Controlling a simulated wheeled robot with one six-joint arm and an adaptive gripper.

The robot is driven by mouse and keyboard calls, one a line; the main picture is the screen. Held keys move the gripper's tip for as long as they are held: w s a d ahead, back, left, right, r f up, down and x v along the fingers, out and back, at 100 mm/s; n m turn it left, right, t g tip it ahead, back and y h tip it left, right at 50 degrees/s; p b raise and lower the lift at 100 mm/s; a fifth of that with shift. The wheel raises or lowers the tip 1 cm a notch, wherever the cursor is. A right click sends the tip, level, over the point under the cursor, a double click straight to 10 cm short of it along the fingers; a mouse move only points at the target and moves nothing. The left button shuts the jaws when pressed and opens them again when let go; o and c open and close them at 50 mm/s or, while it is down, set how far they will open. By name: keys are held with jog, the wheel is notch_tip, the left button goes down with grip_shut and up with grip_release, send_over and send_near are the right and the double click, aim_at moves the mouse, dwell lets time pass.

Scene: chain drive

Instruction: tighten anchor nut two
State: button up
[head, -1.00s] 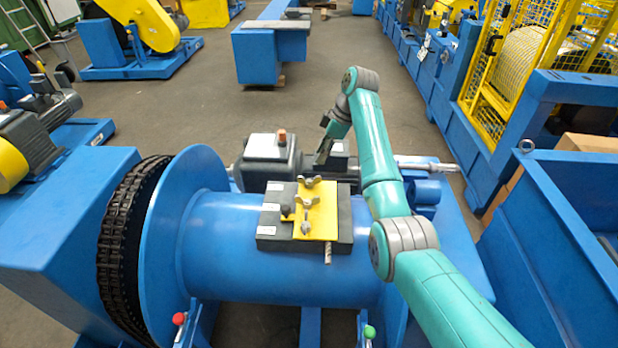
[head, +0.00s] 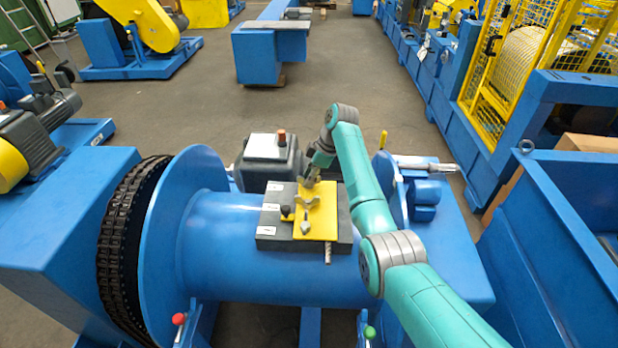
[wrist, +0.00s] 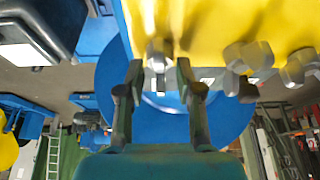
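A yellow plate (head: 328,213) lies on a dark grey block on top of the blue drum. Metal wing nuts stand in a row along it: a middle one (head: 306,202) and a near one (head: 305,227). The frames do not show which is anchor nut two. My gripper (head: 310,178) is at the far end of the row and hides the far nut in the head view. In the wrist view the fingers (wrist: 159,75) are apart, with one nut (wrist: 158,52) between their tips. A small gap seems to show on each side; contact is unclear.
The dark grey block (head: 262,243) carries white labels along its left side. A small dark knob (head: 286,213) stands left of the nuts. A grey motor box (head: 268,160) sits close behind. The chain wheel (head: 130,245) is at the left, a blue bin (head: 560,240) at the right.

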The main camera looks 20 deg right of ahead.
jog(key=shift+f, duration=0.2)
jog(key=shift+c, duration=0.2)
grip_shut()
jog(key=shift+m, duration=0.4)
jog(key=shift+o, duration=0.2)
grip_release()
jog(key=shift+r, duration=0.1)
